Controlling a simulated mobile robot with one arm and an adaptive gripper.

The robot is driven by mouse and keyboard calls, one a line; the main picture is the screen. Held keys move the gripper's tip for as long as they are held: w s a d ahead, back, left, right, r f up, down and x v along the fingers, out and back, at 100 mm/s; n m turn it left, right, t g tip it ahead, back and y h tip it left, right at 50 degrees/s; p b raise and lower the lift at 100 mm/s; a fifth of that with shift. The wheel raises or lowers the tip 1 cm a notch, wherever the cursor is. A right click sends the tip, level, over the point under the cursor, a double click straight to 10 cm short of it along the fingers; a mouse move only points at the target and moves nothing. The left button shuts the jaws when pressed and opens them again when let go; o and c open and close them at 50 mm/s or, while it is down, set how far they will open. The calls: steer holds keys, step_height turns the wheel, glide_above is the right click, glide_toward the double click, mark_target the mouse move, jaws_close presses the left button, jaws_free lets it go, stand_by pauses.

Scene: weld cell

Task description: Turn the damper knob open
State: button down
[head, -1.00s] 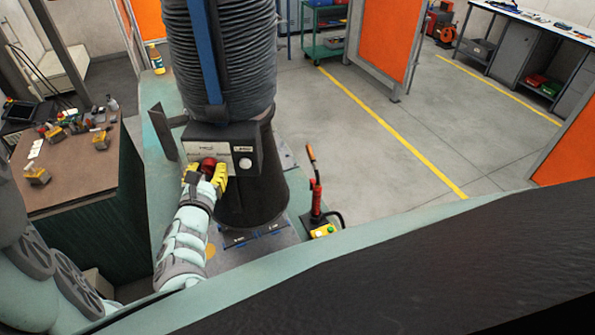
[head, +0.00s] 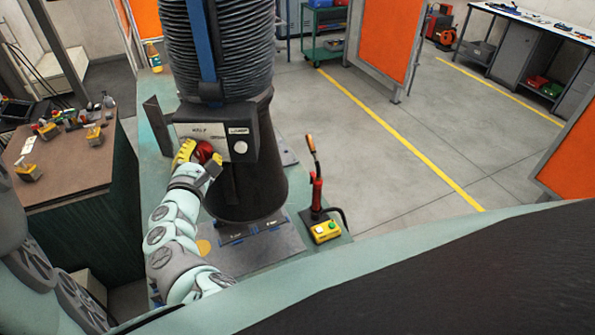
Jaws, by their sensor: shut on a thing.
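The damper knob (head: 204,151) is red and sits on the front of a grey control box (head: 224,134) on the dark extraction hood (head: 254,190). My gripper (head: 198,156), with yellow fingers, is shut on the knob, one finger on its left and the other at its lower right. The fingers hide part of the knob, and its pointer mark cannot be made out. A white round dial (head: 240,147) is on the box to the right of the knob.
A red-handled torch (head: 315,185) stands right of the hood, beside a yellow button box (head: 324,231). A brown-topped bench (head: 75,170) with yellow-based items is at left. A ribbed hose (head: 222,50) rises above the hood. Floor is clear at right.

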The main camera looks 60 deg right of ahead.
steer(key=m+b, duration=0.4)
steer(key=shift+f+m, duration=0.3)
steer(key=shift+f, duration=0.05)
steer(key=m+b, duration=0.4)
steer(key=m, duration=0.1)
steer(key=shift+r+m+b, duration=0.2)
steer(key=shift+m+b, duration=0.1)
steer(key=shift+b, duration=0.05)
steer(key=shift+c, duration=2.4)
jaws_free()
steer(key=shift+r, duration=0.15)
steer(key=v, duration=0.7)
steer(key=shift+s+a, duration=0.15)
steer(key=shift+s, duration=0.05)
